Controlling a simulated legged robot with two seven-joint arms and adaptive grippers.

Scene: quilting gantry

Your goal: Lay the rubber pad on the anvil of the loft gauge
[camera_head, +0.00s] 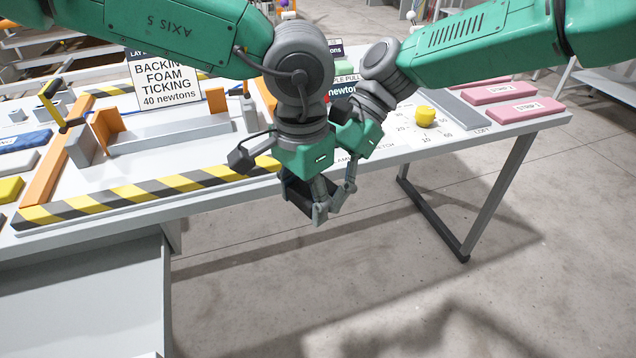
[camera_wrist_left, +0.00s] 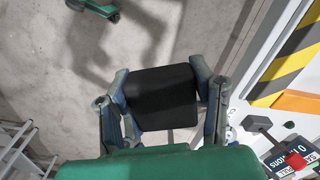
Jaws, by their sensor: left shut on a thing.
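The rubber pad is a black, square block. In the left wrist view the pad (camera_wrist_left: 162,97) lies between the two fingers of my left gripper (camera_wrist_left: 165,85), which is shut on it. In the head view the pad (camera_head: 294,192) shows as a dark shape at my left gripper (camera_head: 317,196), held beyond the table's front edge above the floor. My right gripper (camera_head: 352,150) is just behind and right of the left one, partly hidden; its fingers are not clear. The word LOFT is printed at the table's right, near a grey plate (camera_head: 458,111); I cannot tell which part is the anvil.
A yellow knob (camera_head: 425,116) sits on a printed dial. Pink blocks (camera_head: 515,110) lie at the right end. A striped strip (camera_head: 140,192) and orange rails edge the left section, with a sign (camera_head: 168,80) behind. Open floor lies in front of the table.

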